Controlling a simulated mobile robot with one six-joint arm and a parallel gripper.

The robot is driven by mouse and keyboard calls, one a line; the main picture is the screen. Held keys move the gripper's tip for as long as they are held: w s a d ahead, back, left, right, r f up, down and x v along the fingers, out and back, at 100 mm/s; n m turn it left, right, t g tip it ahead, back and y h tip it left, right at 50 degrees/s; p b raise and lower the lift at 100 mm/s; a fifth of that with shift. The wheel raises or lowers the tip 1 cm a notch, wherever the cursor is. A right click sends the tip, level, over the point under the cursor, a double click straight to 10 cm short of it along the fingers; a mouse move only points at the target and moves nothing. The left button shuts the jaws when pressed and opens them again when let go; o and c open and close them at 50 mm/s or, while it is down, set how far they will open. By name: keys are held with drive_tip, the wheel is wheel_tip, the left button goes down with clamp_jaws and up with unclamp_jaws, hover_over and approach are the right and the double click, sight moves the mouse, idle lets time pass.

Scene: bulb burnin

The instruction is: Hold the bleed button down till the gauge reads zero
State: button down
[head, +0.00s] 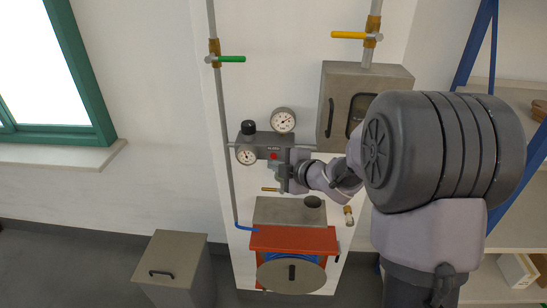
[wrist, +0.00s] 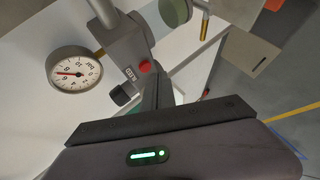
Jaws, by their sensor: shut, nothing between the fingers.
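The red bleed button (head: 273,156) sits on the front of a grey valve block (head: 262,141) on the wall panel. My gripper (head: 284,172) is shut and empty, just below and right of the button. I cannot tell whether it touches it.
A black knob (head: 248,128) tops the block's left end. A grey box (head: 362,100) hangs to the right. Pipes carry a green-handled valve (head: 231,58) and a yellow-handled valve (head: 349,35). A red hose-reel unit (head: 293,240) stands below.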

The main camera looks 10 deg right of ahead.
drive_tip(key=shift+w, duration=0.1)
drive_tip(key=shift+w+d, duration=0.15)
drive_tip(key=shift+w, duration=0.15)
drive_tip(key=shift+w+d, duration=0.1)
drive_tip(key=shift+w, duration=0.3)
idle(1.6)
idle(3.6)
drive_tip(key=shift+s+a, duration=0.25)
drive_tip(key=shift+s, duration=0.55)
drive_tip(key=s, duration=0.1)
drive_tip(key=s+a+b, duration=0.1)
drive_tip(key=s, duration=0.1)
drive_tip(key=s+b, duration=0.1)
drive_tip(key=shift+s+a, duration=0.25)
drive_tip(key=shift+s, duration=0.15)
